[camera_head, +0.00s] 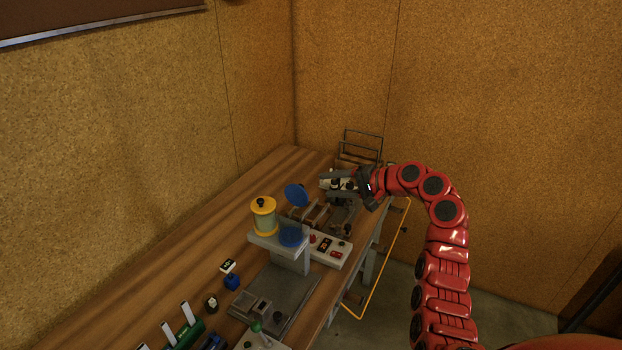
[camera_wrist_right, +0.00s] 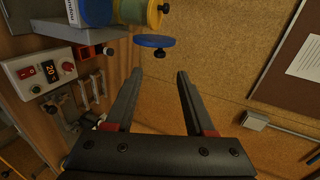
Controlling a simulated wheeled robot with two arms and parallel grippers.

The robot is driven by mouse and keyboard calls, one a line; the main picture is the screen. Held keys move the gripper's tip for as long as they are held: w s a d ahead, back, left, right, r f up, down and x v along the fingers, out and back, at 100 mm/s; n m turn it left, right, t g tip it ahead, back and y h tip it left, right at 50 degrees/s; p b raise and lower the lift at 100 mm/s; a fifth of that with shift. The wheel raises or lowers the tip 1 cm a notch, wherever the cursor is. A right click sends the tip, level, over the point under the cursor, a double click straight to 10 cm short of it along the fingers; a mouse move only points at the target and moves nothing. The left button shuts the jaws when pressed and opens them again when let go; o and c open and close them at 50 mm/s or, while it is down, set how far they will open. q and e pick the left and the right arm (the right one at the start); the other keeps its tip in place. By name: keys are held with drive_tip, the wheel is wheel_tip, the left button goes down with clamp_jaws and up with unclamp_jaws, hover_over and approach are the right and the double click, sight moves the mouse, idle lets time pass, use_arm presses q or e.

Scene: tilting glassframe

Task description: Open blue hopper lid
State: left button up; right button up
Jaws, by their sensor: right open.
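The blue hopper (camera_head: 292,237) sits on a grey stand, and its body also shows at the top of the right wrist view (camera_wrist_right: 95,12). Its round blue lid (camera_head: 296,195) stands raised above it, swung up on edge. In the right wrist view the lid (camera_wrist_right: 155,41) shows nearly edge-on, with its black knob facing sideways. My right gripper (camera_head: 326,182) is open, to the right of the lid and apart from it. Its two fingers (camera_wrist_right: 160,75) have nothing between them. My left gripper is not in view.
A yellow-lidded hopper (camera_head: 263,217) stands beside the blue one, its lid on. A control box (camera_head: 330,250) with red switches is at the stand's right. A wire rack (camera_head: 361,147) is at the back. Small items lie on the wooden bench (camera_head: 185,270); cork walls close the corner.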

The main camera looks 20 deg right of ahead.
drive_tip(key=p+v, duration=0.1)
drive_tip(key=v, duration=0.3)
idle(0.5)
